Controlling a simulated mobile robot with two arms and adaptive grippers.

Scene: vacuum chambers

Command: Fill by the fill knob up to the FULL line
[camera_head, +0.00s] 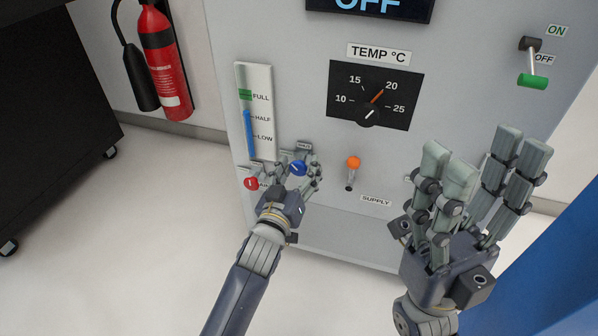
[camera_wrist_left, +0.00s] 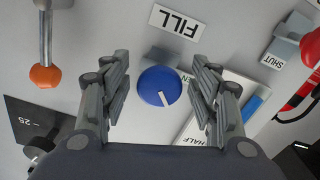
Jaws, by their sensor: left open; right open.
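The blue fill knob (camera_head: 298,168) is on the grey panel, right of the foot of the level gauge. In the left wrist view the knob (camera_wrist_left: 159,86) shows a white pointer mark, near an upside-down FILL label (camera_wrist_left: 178,24). My left gripper (camera_head: 302,179) is open, with its fingers on both sides of the knob and visible gaps in the left wrist view (camera_wrist_left: 162,92). The gauge (camera_head: 250,110) has a blue column (camera_head: 249,135) reaching slightly above HALF, below the green FULL mark (camera_head: 245,95). My right gripper (camera_head: 485,160) is open and empty, fingers pointing up, at the right.
A red knob (camera_head: 251,183) sits beside my left fingers, below the gauge. An orange-tipped SUPPLY lever (camera_head: 353,163) stands to the right. The temperature dial (camera_head: 370,112) and a green-tipped ON/OFF lever (camera_head: 533,80) are higher up. A fire extinguisher (camera_head: 165,60) is at the left.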

